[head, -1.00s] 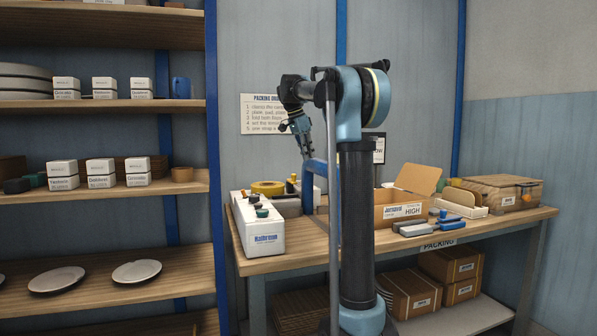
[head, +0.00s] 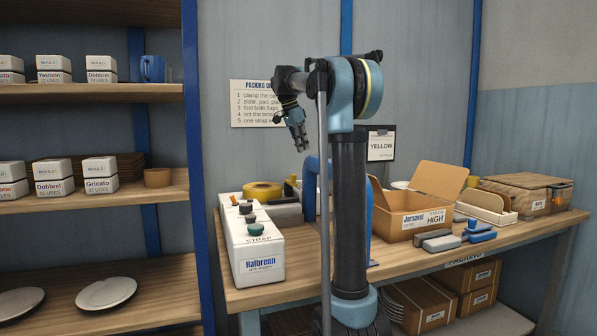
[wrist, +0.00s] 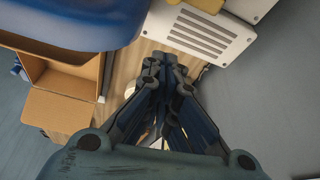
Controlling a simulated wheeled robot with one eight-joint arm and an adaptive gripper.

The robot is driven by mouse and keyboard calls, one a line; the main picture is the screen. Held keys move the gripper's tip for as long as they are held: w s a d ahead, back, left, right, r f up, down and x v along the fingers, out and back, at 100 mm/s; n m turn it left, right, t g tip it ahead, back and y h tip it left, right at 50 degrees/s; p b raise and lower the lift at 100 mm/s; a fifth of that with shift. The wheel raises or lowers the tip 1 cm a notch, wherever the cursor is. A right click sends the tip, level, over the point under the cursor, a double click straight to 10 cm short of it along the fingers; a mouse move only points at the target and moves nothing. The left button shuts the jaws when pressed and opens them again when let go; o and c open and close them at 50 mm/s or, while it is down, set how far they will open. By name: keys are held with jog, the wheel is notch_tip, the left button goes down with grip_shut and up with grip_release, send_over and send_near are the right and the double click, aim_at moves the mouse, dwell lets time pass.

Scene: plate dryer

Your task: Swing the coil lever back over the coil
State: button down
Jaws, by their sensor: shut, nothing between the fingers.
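A yellow coil (head: 262,190) lies at the back left of the packing bench, behind the white strap unit (head: 254,250). A small upright piece with a yellow top (head: 290,187) stands just right of the coil; I cannot tell whether it is the coil lever. My gripper (head: 301,145) hangs in the air above and to the right of the coil, fingers pointing down. It is shut and empty. In the wrist view the closed fingers (wrist: 165,65) show over the bench, near a white slotted panel (wrist: 200,35).
A blue arch (head: 312,185) stands right of the coil, partly hidden by my arm. An open cardboard box (head: 405,225) and blue and grey tools (head: 478,234) stand further right. Shelves with small boxes (head: 52,187) stand at the left.

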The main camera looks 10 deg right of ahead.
aim_at(291, 178)
jog(key=shift+w, duration=0.1)
jog(key=x, duration=0.9)
jog(key=shift+d+f, duration=0.1)
jog(key=shift+f, duration=0.25)
jog(key=a, duration=0.1)
jog(key=s+a, duration=0.1)
jog(key=shift+a+f, duration=0.3)
jog(key=shift+s+a, duration=0.25)
jog(key=shift+a, duration=0.25)
jog(key=shift+d, duration=0.15)
